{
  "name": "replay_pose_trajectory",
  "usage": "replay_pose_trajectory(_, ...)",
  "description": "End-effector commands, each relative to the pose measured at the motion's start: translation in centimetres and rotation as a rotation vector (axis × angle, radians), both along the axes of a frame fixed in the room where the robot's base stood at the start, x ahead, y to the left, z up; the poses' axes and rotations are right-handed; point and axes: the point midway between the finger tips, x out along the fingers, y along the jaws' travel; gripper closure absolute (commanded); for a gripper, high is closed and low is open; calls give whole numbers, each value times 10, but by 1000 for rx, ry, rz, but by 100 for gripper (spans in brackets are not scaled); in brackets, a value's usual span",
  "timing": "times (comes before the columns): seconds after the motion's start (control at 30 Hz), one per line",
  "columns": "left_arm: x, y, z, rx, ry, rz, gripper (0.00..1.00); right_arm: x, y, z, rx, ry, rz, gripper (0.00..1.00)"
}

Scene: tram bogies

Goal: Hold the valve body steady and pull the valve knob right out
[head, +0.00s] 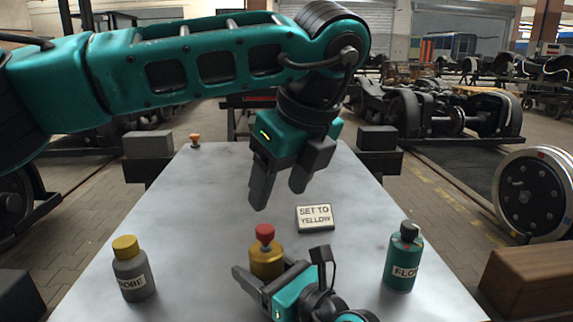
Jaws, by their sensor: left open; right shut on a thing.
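The valve body (263,262), a short brass-yellow cylinder, stands upright near the front middle of the table. The red valve knob (265,234) sits on top of it. My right gripper (272,272) is low at the front edge of the view, shut on the valve body; its fingers hide part of the lower body. My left gripper (279,196) is open and empty, pointing down above and behind the red knob, apart from it.
A small sign (314,218) reading "SET TO YELLOW" stands behind the valve. A grey bottle with a yellow cap (133,274) is at left, a green bottle (403,260) at right. A small orange-topped piece (195,140) is far left. The table's (205,205) left middle is clear.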

Motion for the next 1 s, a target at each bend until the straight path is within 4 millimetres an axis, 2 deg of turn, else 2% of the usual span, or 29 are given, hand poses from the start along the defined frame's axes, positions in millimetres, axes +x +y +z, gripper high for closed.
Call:
replay_pose_trajectory(0.2, 13, 11, -41, 0, 4, 0, 38, 0, 0, 0, 0, 0, 0, 69)
replay_pose_trajectory(0.4, 22, 17, -66, 1, 3, 0, 38, 0, 0, 0, 0, 0, 0, 69)
replay_pose_trajectory(0.6, 26, 19, -77, 0, 1, -1, 38, 0, 0, 0, 0, 0, 0, 69)
replay_pose_trajectory(0.87, 26, 20, -78, 0, 1, -1, 38, 0, 0, 0, 0, 0, 0, 69)
replay_pose_trajectory(1.0, 26, 20, -78, 0, 1, -1, 51, 0, 0, 0, 0, 0, 0, 69)
